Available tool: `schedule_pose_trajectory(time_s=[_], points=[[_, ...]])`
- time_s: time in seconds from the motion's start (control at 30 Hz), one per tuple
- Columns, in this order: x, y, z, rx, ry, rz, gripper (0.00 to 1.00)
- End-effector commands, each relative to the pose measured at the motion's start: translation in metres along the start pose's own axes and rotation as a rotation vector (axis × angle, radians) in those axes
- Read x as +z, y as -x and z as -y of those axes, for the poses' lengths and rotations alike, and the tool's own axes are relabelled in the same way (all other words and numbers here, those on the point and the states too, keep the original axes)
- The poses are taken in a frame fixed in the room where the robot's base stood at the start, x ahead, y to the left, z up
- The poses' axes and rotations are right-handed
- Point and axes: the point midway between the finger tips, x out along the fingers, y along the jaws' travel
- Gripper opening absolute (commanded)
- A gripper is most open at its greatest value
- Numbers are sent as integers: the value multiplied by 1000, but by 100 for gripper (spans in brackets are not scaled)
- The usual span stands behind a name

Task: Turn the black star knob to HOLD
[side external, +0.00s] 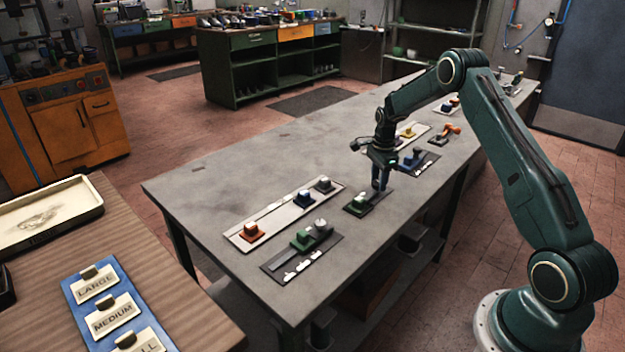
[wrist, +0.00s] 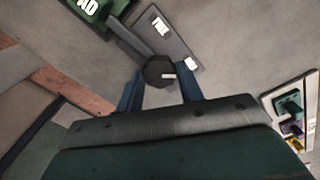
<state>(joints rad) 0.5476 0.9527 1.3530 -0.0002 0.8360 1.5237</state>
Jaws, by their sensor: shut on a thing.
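The black knob (wrist: 158,72) shows in the wrist view at the end of a grey plate (wrist: 172,38). A short white mark on its top points right, roughly toward a small white label (wrist: 190,63) too small to read. Another label on the plate reads FREE (wrist: 160,27). My gripper (wrist: 159,86) is shut on the knob, with one blue finger on each side of it. In the side view my gripper (side external: 380,184) points down over the right end of a small dark plate, and the fingers mostly hide the knob there.
Other plates with blocks and knobs lie in front (side external: 303,252) and behind (side external: 424,160). The bench's left part (side external: 210,185) is clear.

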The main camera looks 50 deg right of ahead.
Motion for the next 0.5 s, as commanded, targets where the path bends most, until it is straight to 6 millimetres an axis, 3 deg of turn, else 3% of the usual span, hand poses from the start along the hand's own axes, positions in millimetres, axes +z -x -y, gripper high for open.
schedule_pose_trajectory(time_s=[0.5], points=[[0,1,0,-2,-80,-1,0]])
